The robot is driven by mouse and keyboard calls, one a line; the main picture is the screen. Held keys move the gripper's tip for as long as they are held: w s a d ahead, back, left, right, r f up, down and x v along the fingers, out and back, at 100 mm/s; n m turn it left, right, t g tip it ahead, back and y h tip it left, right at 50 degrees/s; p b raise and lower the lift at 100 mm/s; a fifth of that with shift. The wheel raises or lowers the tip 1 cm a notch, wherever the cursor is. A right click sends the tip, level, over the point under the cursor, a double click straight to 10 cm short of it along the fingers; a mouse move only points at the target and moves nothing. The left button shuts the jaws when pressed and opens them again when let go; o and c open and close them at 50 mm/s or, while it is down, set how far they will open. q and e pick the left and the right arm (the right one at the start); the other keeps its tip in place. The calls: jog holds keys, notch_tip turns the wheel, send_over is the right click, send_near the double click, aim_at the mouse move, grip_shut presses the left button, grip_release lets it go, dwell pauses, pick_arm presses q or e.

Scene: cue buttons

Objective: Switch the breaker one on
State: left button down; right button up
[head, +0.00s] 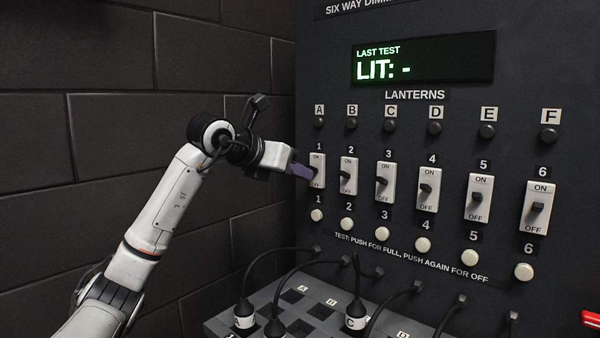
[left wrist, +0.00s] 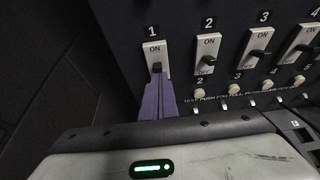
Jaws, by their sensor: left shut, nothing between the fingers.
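Breaker one is a white switch plate (head: 318,161) marked ON at the top and OFF at the bottom, first in the row on the dark panel. It also shows in the left wrist view (left wrist: 153,53). My left gripper (head: 308,173) is shut, with its purple-grey fingertips at the lower half of this plate. In the left wrist view the fingertips (left wrist: 157,76) reach the dark lever, which is partly hidden by them. I cannot tell whether they touch it or which way the lever is set. My right gripper is not in view.
Breakers two (head: 348,176) and three (head: 385,182) stand close to the right, with more beyond. White test buttons (head: 316,215) run below and dark lanterns (head: 318,122) above. The display (head: 423,59) reads "LIT: -". Black cables (head: 272,254) loop over a socket board below.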

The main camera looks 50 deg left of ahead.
pick_arm(q)
jog(key=shift+r, duration=0.2)
notch_tip(320, 180, down, 5)
jog(key=s+b, duration=0.2)
jog(key=b, duration=0.3)
jog(key=s+d+r, duration=0.1)
jog(key=s+r, duration=0.5)
jog(key=r, duration=0.1)
jog(key=shift+s+d+r+p, duration=0.2)
jog(key=shift+s+r+p, duration=0.15)
jog(key=shift+s+r, duration=0.05)
